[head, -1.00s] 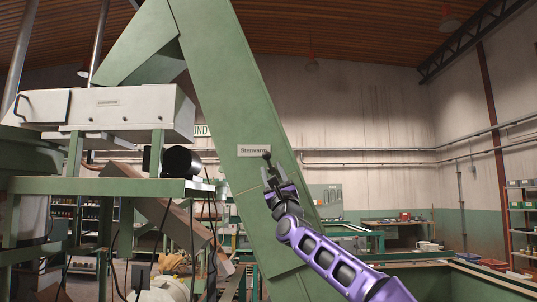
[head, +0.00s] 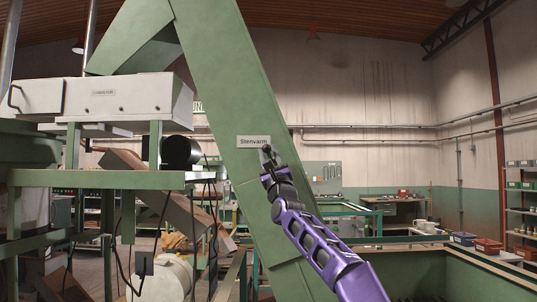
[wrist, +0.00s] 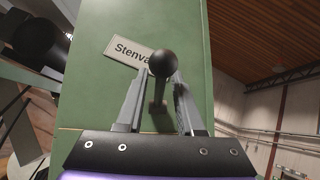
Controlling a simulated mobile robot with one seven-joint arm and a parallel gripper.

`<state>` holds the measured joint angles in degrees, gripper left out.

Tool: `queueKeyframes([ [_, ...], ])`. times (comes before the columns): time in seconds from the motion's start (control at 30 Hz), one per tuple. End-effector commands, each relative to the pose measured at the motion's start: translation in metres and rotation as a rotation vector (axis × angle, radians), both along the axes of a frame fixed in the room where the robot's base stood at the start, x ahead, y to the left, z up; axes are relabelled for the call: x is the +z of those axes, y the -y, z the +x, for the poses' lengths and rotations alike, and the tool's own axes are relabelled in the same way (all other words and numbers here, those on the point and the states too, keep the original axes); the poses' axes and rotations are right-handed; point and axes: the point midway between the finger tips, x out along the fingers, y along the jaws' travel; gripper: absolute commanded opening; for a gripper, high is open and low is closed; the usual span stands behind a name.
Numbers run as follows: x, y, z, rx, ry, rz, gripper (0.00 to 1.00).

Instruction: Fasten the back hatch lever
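The hatch lever shows as a black ball knob (wrist: 163,63) on a short dark stem, in front of the green sloping chute (wrist: 190,30). In the head view the dark knob (head: 267,149) is small, just right of and below the "Stenvarm" sign. My gripper (wrist: 162,80) points at the chute with one finger on each side of the stem. Gaps show between the fingers and the stem, so it is open around the lever. In the head view my gripper (head: 270,162) overlaps the lever's lower part.
The "Stenvarm" sign (head: 253,141) is on the chute beside the lever. A green platform (head: 100,179) with a black cylinder (head: 180,151) and a white machine (head: 110,98) stands to the left. A green-walled bin (head: 440,270) lies at the lower right.

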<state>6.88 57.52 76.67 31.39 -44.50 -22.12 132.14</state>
Motion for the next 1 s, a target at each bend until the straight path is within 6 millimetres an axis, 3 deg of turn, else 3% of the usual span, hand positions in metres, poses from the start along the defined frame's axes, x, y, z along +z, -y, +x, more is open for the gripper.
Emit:
queueKeyframes([
  [0.03,0.0002,0.0000,-0.0001,0.000,0.000,0.000,0.25],
  [0.17,0.0004,0.0001,-0.0002,0.000,0.000,0.000,0.02],
  [0.2,0.0004,0.0001,-0.0002,0.000,0.000,0.000,0.00],
  [1.0,0.0008,0.0000,-0.0004,0.000,0.001,0.000,0.00],
])
